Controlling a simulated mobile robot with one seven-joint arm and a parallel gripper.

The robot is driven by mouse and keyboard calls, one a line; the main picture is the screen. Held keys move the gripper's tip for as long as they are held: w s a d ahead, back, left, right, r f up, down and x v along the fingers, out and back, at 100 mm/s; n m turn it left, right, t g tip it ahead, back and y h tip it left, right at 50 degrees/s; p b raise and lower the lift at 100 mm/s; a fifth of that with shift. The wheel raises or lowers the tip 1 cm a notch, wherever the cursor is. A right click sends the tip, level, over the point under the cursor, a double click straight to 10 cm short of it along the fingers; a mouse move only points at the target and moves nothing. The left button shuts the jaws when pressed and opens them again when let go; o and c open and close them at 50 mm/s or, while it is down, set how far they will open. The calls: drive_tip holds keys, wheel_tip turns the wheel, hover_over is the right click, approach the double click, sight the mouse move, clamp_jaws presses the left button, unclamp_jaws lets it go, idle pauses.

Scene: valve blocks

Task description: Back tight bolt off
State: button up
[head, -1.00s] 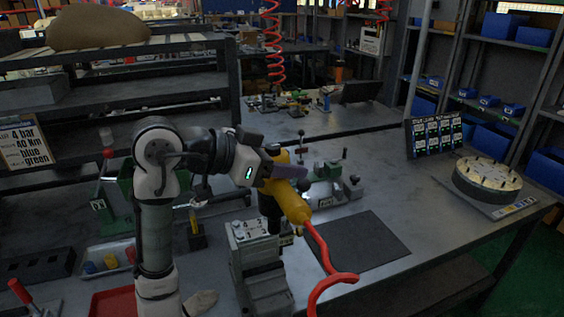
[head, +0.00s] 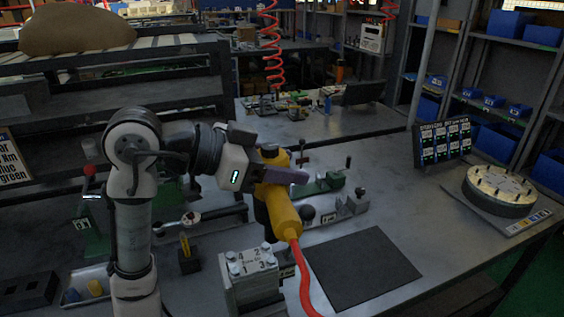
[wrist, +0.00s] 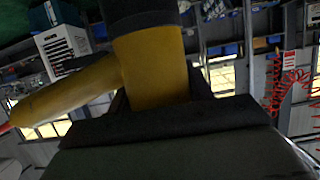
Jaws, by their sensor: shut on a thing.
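My gripper (head: 284,176) is shut on a yellow power tool (head: 284,212) with a dark nose and a red hose at its handle end. In the wrist view the yellow tool (wrist: 155,68) fills the space in front of the jaws. The tool is held in the air, its dark nose pointing down behind the valve block. The grey valve block (head: 250,272) stands on the bench just below and left of the handle. Its top carries bolts and the numbers 1 to 4. I cannot tell which bolt is tight, nor whether the nose touches one.
A dark mat (head: 365,268) lies clear on the bench to the right. A round plate with pegs (head: 498,190) and a display board (head: 443,145) stand farther right. A green vise-like fixture (head: 325,185) is behind the tool. A grey tray (head: 88,288) lies at left.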

drive_tip(key=shift+a, duration=0.1)
drive_tip(key=shift+f+b, duration=1.85)
drive_tip(key=shift+f, duration=0.5)
drive_tip(key=shift+f+b, duration=0.85)
drive_tip(key=shift+f, duration=0.3)
idle(2.3)
